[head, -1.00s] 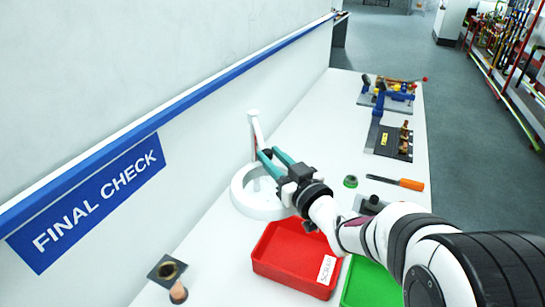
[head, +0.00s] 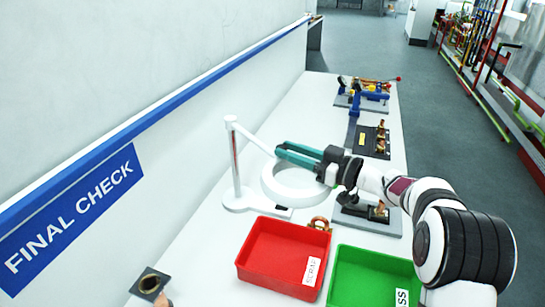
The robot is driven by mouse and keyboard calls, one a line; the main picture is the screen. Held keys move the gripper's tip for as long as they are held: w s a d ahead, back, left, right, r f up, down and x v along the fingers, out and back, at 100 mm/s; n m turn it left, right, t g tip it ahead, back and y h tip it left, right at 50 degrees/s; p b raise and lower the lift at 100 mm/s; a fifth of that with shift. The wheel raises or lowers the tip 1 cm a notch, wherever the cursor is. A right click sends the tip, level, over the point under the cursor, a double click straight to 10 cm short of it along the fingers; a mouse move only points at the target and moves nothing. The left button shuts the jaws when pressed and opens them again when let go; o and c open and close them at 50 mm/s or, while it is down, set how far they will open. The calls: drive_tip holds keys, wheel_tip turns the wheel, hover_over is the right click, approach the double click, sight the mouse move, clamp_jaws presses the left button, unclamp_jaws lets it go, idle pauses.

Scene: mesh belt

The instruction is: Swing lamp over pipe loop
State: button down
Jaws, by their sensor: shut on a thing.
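The lamp is a white ring (head: 268,184) on a hinged white arm. Its post rises from a round white base (head: 236,203) near the wall. My gripper (head: 279,151), with teal fingers, is shut on the lamp where its arm meets the ring. The ring hangs above the bench, to the right of the post. A copper pipe piece (head: 378,211) sits in a grey fixture (head: 385,226) to the right of the ring. Another small copper loop (head: 319,223) shows at the red tray's far edge. I cannot tell which is the task's pipe loop. The ring is over neither in this view.
A red tray (head: 247,259) and a green tray (head: 337,285) stand on the near bench. A dark plate with brass fittings (head: 381,137) and a blue tool fixture (head: 365,95) are farther back. The wall with its blue rail (head: 160,115) borders the left.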

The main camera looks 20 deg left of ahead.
drive_tip(key=w+g, duration=0.1)
drive_tip(key=w+d+n, duration=0.1)
drive_tip(key=shift+w+d+g, duration=0.15)
drive_tip(key=shift+w+g, duration=0.15)
drive_tip(key=shift+g, duration=0.1)
drive_tip(key=shift+w+d+n+g+y, duration=0.3)
drive_tip(key=shift+w+n+g, duration=0.15)
drive_tip(key=shift+w, duration=0.2)
drive_tip(key=shift+a, duration=0.1)
drive_tip(key=c, duration=0.6)
unclamp_jaws()
drive_tip(key=s+d, duration=0.1)
drive_tip(key=d, duration=1.5)
drive_tip(key=shift+s, duration=0.15)
